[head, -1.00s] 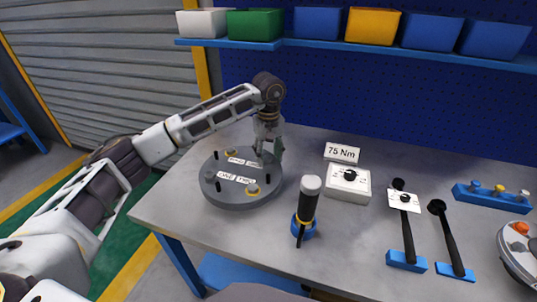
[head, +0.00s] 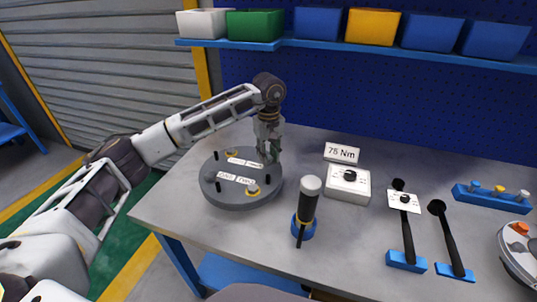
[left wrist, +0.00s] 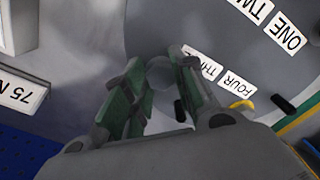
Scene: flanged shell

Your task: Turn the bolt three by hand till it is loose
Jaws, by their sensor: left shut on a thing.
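The round grey flanged cover (head: 240,202) lies on the bench with labels ONE to FOUR on top. My left gripper (head: 268,156) points down at its back right edge. In the left wrist view its green-padded fingers (left wrist: 160,85) are shut around the grey head of bolt three (left wrist: 159,72), beside the label THREE (left wrist: 202,62). The fingers hide most of this bolt in the head view, and I cannot tell how loose it is. My right gripper is in neither view.
Short black pegs (head: 267,178) stand up from the cover. A black-handled tool (head: 307,203) stands in a blue holder to the right. A white dial box (head: 348,182) and a 75 Nm sign (head: 341,153) are behind it.

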